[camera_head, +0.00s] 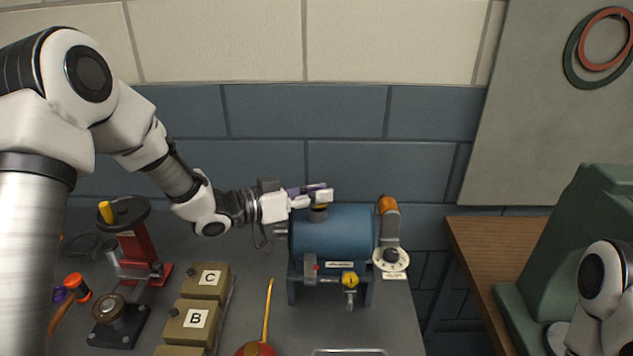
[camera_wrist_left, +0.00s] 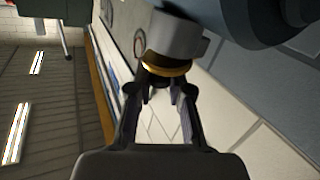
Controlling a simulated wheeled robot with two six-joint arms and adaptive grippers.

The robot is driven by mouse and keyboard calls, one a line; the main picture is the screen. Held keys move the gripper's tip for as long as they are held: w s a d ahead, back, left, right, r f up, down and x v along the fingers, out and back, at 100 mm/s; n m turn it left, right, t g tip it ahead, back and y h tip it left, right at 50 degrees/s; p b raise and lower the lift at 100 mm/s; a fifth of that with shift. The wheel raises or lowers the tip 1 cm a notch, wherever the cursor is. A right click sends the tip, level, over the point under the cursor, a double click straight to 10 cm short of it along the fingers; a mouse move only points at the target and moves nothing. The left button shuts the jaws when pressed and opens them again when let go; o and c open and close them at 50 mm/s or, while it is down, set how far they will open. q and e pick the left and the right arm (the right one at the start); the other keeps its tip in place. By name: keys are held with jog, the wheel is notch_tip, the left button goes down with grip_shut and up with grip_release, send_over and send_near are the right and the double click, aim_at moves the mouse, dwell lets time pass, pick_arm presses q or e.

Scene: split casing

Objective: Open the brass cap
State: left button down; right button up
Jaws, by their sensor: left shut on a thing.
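The brass cap (camera_wrist_left: 168,68) sits on the grey neck (camera_wrist_left: 175,35) on top of the blue casing (camera_head: 333,234). In the head view only a thin gold edge of the cap shows under my left gripper (camera_head: 322,195). In the left wrist view my left gripper (camera_wrist_left: 167,95) has its two fingertips at the cap, shut on it. The fingers hide part of the cap. The blue casing also shows in the left wrist view (camera_wrist_left: 245,15). My right gripper is out of view; only part of my right arm shows at the lower right.
A white dial (camera_head: 391,260), an orange-topped lever (camera_head: 388,208) and a yellow valve (camera_head: 350,280) are at the casing's right and front. Olive boxes (camera_head: 192,321), a red device (camera_head: 140,258) and an oil can (camera_head: 257,348) stand left. A blue block wall is close behind.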

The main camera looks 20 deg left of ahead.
pick_arm(q)
jog(key=n+g+p, duration=0.1)
jog(key=p, duration=0.2)
jog(key=w+r+n+g+p, duration=0.1)
jog(key=n+p, duration=0.1)
jog(key=p, duration=0.2)
jog(key=n+y+p, duration=0.1)
jog(key=p, duration=0.3)
jog(key=shift+w+a+r+n+g, duration=0.25)
jog(key=shift+w+n+g, duration=0.05)
jog(key=shift+w+g, duration=0.1)
jog(key=shift+w+n+g+p, duration=0.15)
jog(key=shift+n+g+p, duration=0.15)
jog(key=shift+w+a+f+n+g, duration=0.15)
jog(key=shift+w+f+n+g, duration=0.1)
jog(key=shift+w+n+g, duration=0.25)
jog(key=n, duration=0.1)
jog(key=n+g, duration=0.1)
jog(key=w+n+g, duration=0.1)
jog(key=shift+a+f, duration=0.2)
jog(key=shift+f, duration=0.1)
jog(key=n+g, duration=0.1)
jog(key=w+f+n+g+h, duration=0.1)
jog(key=n+g, duration=0.1)
jog(key=shift+w+a, duration=0.15)
jog(key=shift+f, duration=0.1)
jog(key=c, duration=1.2)
grip_release()
jog(key=shift+o, duration=0.7)
jog(key=shift+w, duration=0.1)
